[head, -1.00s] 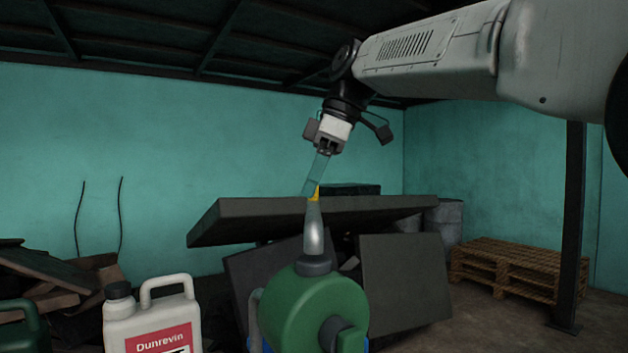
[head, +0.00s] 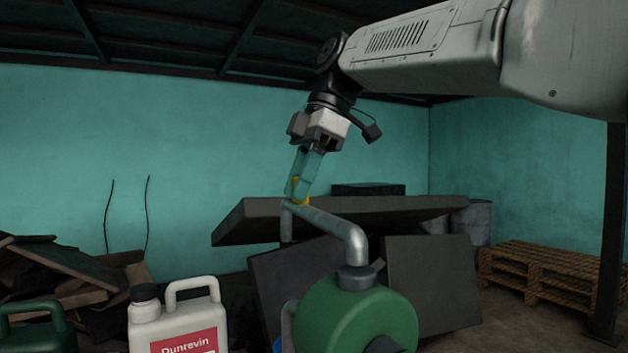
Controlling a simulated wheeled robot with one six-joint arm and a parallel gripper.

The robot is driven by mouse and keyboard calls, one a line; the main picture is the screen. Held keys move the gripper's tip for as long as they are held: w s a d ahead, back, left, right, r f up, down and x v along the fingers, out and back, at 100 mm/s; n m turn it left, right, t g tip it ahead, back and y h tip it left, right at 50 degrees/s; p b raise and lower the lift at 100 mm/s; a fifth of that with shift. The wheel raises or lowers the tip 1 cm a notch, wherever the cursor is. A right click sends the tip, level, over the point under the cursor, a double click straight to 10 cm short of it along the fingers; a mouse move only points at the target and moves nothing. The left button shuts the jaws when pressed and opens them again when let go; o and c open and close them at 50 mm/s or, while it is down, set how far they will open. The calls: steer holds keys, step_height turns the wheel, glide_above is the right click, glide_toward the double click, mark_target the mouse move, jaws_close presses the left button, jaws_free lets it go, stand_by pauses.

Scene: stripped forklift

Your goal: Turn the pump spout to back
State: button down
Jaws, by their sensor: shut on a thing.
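The pump (head: 355,318) is a green rounded body at the bottom centre of the head view. Its grey metal spout (head: 328,228) rises from a dark collar, bends, and runs left and away from the collar, with its end turned down. A small yellow piece (head: 299,192) sits on the spout near that end. My gripper (head: 301,182) comes down from above, and its translucent teal fingers are shut at the yellow piece. The fingers partly cover the yellow piece.
A white jug (head: 176,318) with a red label stands left of the pump, with a dark green can (head: 35,325) farther left. Dark slabs (head: 430,290) lean behind the pump. Wooden pallets (head: 545,275) lie at the right. The air above the pump is clear.

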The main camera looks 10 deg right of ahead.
steer(key=shift+s+a+n+g, duration=0.15)
steer(key=shift+a+n, duration=0.2)
steer(key=shift+a, duration=0.25)
steer(key=shift+s+a+n+g, duration=0.15)
steer(key=shift+a+n, duration=0.2)
steer(key=shift+a, duration=0.25)
steer(key=c, duration=1)
jaws_free()
steer(key=shift+a, duration=0.15)
steer(key=v, duration=0.8)
steer(key=shift+f, duration=0.1)
